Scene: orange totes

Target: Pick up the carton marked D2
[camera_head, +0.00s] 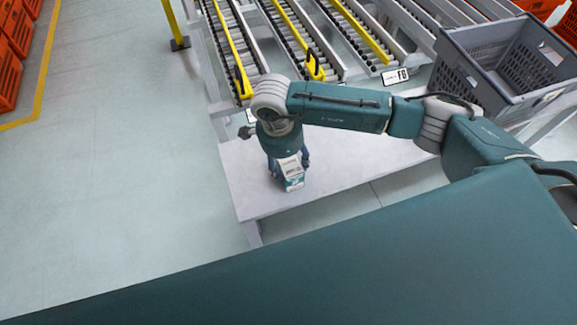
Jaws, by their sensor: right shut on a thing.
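A small white and teal carton (291,173) is at the front left part of a pale table (345,172). Its marking is too small to read. My right gripper (288,161) points down over the carton and is shut on it, with a finger on each side. The gripper and wrist hide the carton's far side. I cannot tell whether the carton touches the table or is just above it. My left gripper is not in view.
Roller lanes with yellow rails (292,38) lie behind the table. A grey crate (478,90) stands at the right, near a sign reading FG (395,76). Orange totes (12,50) are at the far left. The floor (110,150) at left is clear.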

